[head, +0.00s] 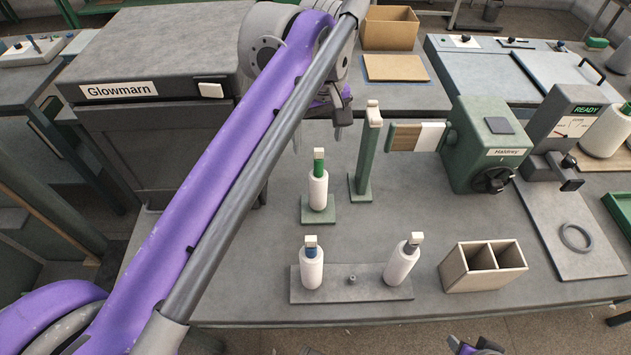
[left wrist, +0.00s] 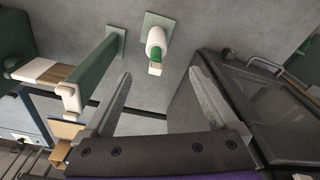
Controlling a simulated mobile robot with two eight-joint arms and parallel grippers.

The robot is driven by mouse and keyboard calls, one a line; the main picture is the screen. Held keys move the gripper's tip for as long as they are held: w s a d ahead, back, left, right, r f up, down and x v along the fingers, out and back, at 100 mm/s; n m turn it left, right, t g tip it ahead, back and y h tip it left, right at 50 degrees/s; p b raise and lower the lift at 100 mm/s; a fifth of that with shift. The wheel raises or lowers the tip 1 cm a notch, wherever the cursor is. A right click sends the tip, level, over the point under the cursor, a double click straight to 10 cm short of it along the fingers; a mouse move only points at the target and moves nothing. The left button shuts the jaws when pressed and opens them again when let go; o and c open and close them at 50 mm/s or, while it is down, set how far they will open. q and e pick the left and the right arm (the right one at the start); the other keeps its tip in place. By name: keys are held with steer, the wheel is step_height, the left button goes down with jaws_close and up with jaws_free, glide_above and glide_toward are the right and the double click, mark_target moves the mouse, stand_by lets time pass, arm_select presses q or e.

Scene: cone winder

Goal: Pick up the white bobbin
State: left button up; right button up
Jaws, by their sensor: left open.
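Several white bobbins stand on the grey table. One white bobbin (head: 318,192) with a green top is upright on a small green base (head: 319,215). My left gripper (head: 320,130) is open and empty, beyond and above the green-topped bobbin. In the left wrist view that bobbin (left wrist: 156,38) shows ahead of the gap between the open fingers (left wrist: 160,78), apart from them. Part of my right gripper (head: 475,347) shows at the bottom edge.
A green post (head: 365,160) stands right of the green-topped bobbin, near the green winder (head: 490,145). A two-compartment box (head: 483,268) stands at the front right. A dark Glowmarn cabinet (head: 160,140) stands at the left. The table between the bobbin stands is clear.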

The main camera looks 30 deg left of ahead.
mark_target(319, 158)
arm_select(q)
steer(key=f, duration=0.5)
steer(key=shift+w+f+b, duration=0.2)
steer(key=shift+b, duration=0.15)
steer(key=f, duration=0.1)
steer(key=w+f, duration=0.1)
steer(key=f, duration=0.2)
steer(key=shift+w+a+f, duration=0.2)
steer(key=shift+a+f, duration=0.15)
steer(key=shift+a, duration=0.05)
steer(key=shift+f, duration=0.3)
steer(key=c, duration=1.2)
